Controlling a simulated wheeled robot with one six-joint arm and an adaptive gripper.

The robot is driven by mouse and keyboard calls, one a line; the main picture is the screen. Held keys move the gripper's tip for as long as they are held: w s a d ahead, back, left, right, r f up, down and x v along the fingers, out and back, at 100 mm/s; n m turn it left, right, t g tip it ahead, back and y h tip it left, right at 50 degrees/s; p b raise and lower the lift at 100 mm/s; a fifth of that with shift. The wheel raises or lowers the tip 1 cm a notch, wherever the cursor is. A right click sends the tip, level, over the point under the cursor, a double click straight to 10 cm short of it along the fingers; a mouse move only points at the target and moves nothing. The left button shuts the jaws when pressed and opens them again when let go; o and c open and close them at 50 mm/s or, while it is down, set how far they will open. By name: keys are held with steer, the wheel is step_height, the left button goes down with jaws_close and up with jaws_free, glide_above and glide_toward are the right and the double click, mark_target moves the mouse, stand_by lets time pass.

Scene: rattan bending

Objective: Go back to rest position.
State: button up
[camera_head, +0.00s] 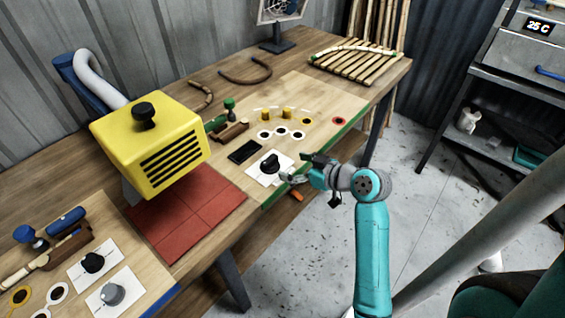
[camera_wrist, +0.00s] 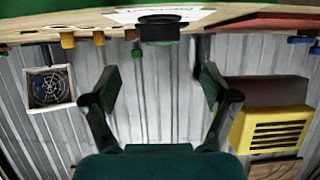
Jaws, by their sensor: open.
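My gripper (camera_head: 293,179) is at the front edge of the workbench in the head view, beside a white plate (camera_head: 256,175) with a black knob (camera_head: 270,164). In the wrist view my gripper (camera_wrist: 160,82) shows two dark fingers spread wide apart. Nothing is between them. A black knob (camera_wrist: 158,29) on a white plate lies ahead of the fingers, apart from them. The arm is bent, with its teal link low at the right of the bench. Whether a finger touches the plate is unclear in the head view.
A yellow slotted box (camera_head: 150,148) stands above a red tiled pad (camera_head: 190,212). Yellow pegs (camera_head: 287,113) and a slatted rack (camera_head: 355,64) are farther back. Curved rattan pieces (camera_head: 247,76) lie near the wall. Grey floor (camera_head: 420,215) right of the bench is open, with a metal shelf (camera_head: 497,120) beyond.

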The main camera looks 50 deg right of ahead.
steer(key=shift+v, duration=0.9)
steer(key=s+a+f+m+h, duration=0.1)
steer(key=s+a+f+m, duration=0.1)
steer(key=s+a+f, duration=0.5)
steer(key=s+a+f+m+h, duration=0.25)
steer(key=a+f, duration=0.25)
steer(key=a, duration=0.3)
steer(key=s+a+r+n+y, duration=0.1)
steer(key=s+a+r+n, duration=0.1)
steer(key=s, duration=0.7)
steer(key=s+a+r+n+t+y, duration=0.1)
steer(key=s+a+r+n, duration=0.1)
steer(key=s+a+r, duration=0.2)
steer(key=s+a, duration=0.3)
steer(key=s, duration=0.3)
steer(key=shift+s+a+r+y, duration=0.2)
steer(key=shift+s+r+y, duration=0.1)
steer(key=shift+r+y, duration=0.05)
